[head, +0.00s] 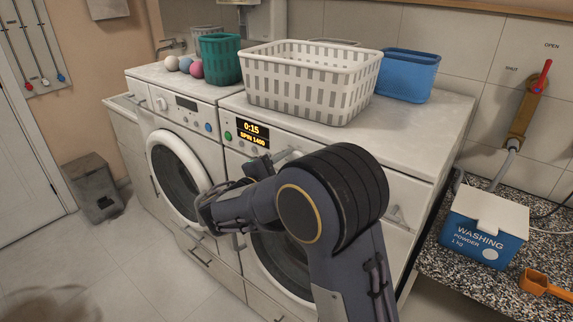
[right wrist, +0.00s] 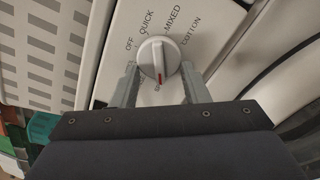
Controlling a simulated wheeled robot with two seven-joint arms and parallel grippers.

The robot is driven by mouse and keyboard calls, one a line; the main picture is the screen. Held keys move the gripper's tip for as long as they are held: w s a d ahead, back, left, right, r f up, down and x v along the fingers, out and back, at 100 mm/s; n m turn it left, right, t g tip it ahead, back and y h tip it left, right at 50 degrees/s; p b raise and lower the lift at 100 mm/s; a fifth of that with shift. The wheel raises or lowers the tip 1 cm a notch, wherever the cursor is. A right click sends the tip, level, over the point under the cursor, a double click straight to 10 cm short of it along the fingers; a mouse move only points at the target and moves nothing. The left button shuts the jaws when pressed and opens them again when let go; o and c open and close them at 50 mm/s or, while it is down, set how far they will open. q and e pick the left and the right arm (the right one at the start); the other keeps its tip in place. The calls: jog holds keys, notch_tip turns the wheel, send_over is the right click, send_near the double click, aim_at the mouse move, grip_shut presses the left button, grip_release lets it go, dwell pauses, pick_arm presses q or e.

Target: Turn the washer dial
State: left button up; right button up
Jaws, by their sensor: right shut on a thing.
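The washer (head: 228,165) with a lit display (head: 252,132) reading "0:15 SPIN 1400" stands at the centre of the head view. Its white round dial (right wrist: 158,57) shows in the right wrist view, ringed by OFF, QUICK, MIXED and COTTON; another label is mostly hidden. The dial's red mark points down, toward my gripper's palm. My right gripper (right wrist: 160,82) is shut on the dial, one grey finger on each side of it. In the head view my right arm covers much of the washer's front and the dial is hard to make out. My left gripper is out of view.
A white basket (head: 300,85) and a blue tub (head: 407,77) stand on the worktop above. A second machine (head: 178,150) with a round door is to the left. A washing powder box (head: 484,228) and orange scoop (head: 545,284) lie on the speckled counter at right.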

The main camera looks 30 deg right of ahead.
jog(key=o, duration=1)
jog(key=shift+c, duration=0.2)
jog(key=shift+a, duration=0.1)
jog(key=v, duration=0.7)
jog(key=shift+s+a+b, duration=0.2)
jog(key=shift+a+b, duration=0.15)
jog(key=shift+b, duration=0.1)
